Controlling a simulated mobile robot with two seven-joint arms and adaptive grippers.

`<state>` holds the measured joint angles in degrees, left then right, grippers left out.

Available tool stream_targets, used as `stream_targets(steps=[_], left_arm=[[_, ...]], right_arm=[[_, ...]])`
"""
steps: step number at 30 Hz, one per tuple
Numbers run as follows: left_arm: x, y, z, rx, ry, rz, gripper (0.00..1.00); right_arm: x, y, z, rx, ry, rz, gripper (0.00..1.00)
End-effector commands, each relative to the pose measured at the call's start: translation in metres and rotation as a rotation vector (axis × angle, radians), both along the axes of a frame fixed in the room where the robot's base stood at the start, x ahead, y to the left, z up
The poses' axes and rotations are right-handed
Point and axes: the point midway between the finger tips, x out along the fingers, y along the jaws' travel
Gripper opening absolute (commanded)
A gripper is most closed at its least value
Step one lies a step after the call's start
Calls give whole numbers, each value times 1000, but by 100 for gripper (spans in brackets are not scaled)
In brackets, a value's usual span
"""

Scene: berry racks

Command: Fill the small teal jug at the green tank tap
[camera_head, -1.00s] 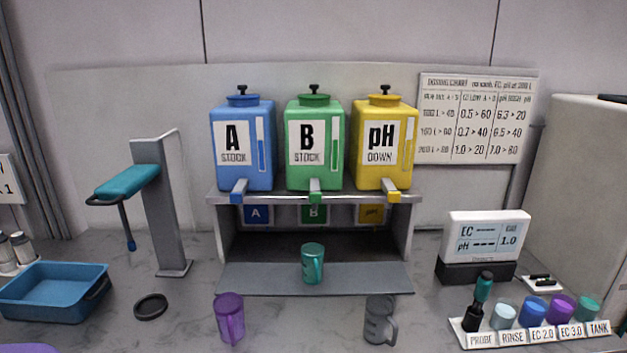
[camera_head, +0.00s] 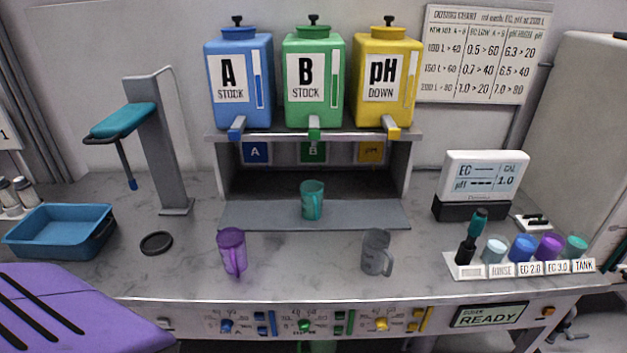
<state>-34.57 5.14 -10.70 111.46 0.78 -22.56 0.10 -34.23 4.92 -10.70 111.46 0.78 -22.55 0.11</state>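The small teal jug (camera_head: 312,200) stands upright on the grey shelf plate (camera_head: 260,215), below the green tank, with its handle to the right. The green tank (camera_head: 313,85), marked "B STOCK", stands on the rack between a blue tank (camera_head: 238,85) and a yellow tank (camera_head: 386,85). Its green tap (camera_head: 314,134) juts out at the rack's front edge, above the jug. Whether the jug holds anything cannot be told. Neither of my grippers is in view.
A purple jug (camera_head: 232,252) and a grey jug (camera_head: 377,252) stand on the counter in front of the plate. A blue tray (camera_head: 60,232) and a black ring (camera_head: 156,243) are left. Cups and a probe (camera_head: 467,240) are right. A panel reads "READY" (camera_head: 490,313).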

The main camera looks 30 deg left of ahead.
Motion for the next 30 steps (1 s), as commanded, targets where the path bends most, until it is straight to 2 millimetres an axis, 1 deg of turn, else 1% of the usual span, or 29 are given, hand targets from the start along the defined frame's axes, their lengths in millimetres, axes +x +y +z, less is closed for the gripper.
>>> stream_targets(steps=[1,7,12,14,30], left_arm=[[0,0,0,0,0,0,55],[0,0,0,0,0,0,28],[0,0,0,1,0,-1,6],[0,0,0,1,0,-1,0],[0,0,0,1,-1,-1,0]], right_arm=[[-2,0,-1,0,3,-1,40],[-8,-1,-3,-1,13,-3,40],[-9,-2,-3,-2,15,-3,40],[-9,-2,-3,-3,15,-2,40],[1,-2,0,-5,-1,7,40]])
